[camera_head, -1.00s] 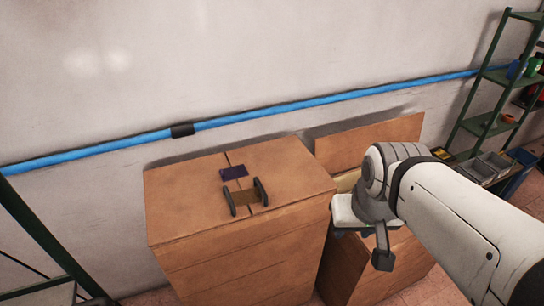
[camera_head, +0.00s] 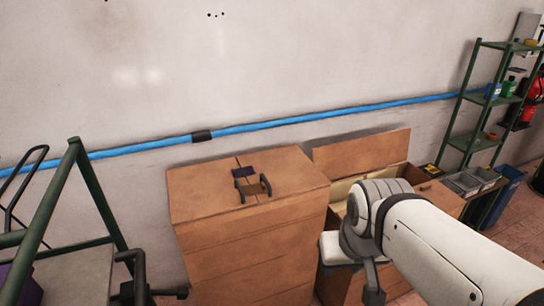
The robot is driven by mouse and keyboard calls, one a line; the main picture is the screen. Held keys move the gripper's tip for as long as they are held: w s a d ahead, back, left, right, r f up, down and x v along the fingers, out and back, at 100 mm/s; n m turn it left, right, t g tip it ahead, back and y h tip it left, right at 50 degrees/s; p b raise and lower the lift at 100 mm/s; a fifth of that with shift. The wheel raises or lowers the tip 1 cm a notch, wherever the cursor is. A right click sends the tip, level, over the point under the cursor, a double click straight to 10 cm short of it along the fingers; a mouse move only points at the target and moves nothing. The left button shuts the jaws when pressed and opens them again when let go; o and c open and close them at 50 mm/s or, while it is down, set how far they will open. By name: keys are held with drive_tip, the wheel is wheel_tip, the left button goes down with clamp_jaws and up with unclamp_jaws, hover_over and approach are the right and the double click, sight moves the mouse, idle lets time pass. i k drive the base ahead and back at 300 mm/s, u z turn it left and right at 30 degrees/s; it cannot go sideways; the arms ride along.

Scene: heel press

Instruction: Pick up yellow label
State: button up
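I cannot make out a yellow label for certain. A pale yellowish surface (camera_head: 341,190) shows inside the open brown box (camera_head: 362,151) right of centre, but I cannot tell what it is. My white and grey arm reaches in from the lower right over this box. A dark-tipped part at my arm's end (camera_head: 374,297) hangs near the bottom edge. My arm hides much of the open box, and the frame does not show clearly whether the gripper is open or holds anything.
Green-framed shelving (camera_head: 470,105) stands at right with grey bins (camera_head: 468,182). A green-framed rack (camera_head: 92,190) stands at left.

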sight(433, 169)
drive_tip(key=u, duration=0.1)
drive_tip(key=i, duration=1)
drive_tip(key=z, duration=2.9)
drive_tip(key=i, duration=2.95)
drive_tip(key=z, duration=0.05)
